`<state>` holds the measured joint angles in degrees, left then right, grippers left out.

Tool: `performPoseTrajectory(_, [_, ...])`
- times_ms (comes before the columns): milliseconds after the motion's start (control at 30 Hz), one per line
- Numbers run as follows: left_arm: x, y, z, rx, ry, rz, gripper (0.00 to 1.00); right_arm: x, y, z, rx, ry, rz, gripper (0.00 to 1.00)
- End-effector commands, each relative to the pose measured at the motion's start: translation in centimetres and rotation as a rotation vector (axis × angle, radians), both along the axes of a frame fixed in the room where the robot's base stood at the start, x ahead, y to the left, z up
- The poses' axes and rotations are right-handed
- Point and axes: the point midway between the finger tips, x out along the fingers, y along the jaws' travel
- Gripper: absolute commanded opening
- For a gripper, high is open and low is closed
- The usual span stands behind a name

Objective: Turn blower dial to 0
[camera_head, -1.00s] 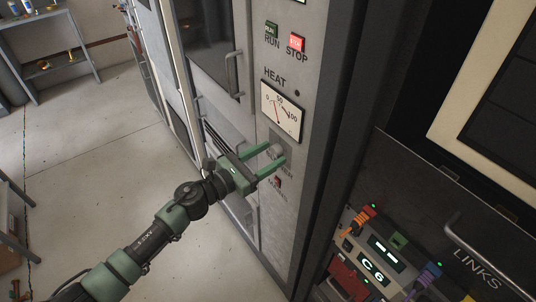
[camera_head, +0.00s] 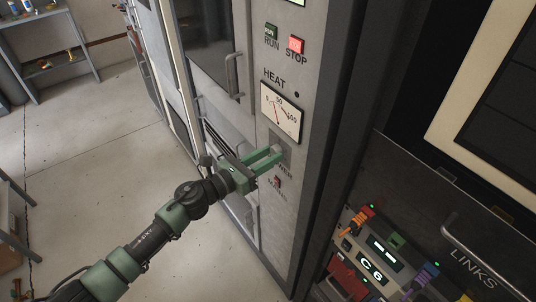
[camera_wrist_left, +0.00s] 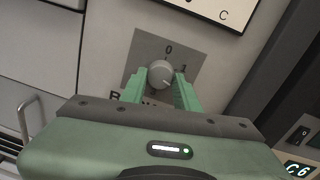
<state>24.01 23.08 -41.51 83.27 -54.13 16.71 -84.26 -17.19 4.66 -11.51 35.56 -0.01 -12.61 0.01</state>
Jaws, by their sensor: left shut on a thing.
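The blower dial (camera_wrist_left: 161,74) is a round grey knob on a grey plate (camera_wrist_left: 144,50) in the left wrist view. A 0 stands above it and another mark, partly hidden by a finger, stands to its right. I cannot tell for sure where its pointer stands. My left gripper (camera_head: 278,155) has its green fingers shut on the dial, one on each side, as the left wrist view (camera_wrist_left: 161,88) shows. In the head view the fingers hide most of the dial. The label below is partly covered. My right gripper is not in view.
Above the dial are the heat meter (camera_head: 281,110), the green RUN button (camera_head: 271,31) and the lit red STOP button (camera_head: 296,45). A small red switch (camera_head: 277,182) sits below. A door handle (camera_head: 234,75) sticks out at left. Cabled equipment (camera_head: 380,250) stands lower right.

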Motion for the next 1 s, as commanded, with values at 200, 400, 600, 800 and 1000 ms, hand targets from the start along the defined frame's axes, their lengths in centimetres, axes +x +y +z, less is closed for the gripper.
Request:
performPoseTrajectory(200, [0.0, 0.0, 0.2, -0.117, 0.165, 0.001, 0.0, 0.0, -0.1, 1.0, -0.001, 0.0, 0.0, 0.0])
performPoseTrajectory(400, [0.0, 0.0, 0.2, -0.23, 0.32, 0.002, 0.0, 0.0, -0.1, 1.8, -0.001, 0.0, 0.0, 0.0])
performPoseTrajectory(600, [0.0, 0.0, 0.3, -0.341, 0.473, 0.002, 0.0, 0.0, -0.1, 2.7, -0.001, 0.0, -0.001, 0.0])
performPoseTrajectory(800, [0.0, 0.0, 0.4, -0.453, 0.627, 0.003, 0.0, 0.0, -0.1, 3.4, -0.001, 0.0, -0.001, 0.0])
performPoseTrajectory(1000, [-0.1, 0.0, 0.4, -0.565, 0.782, 0.003, 0.0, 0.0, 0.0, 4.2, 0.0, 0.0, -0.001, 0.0])
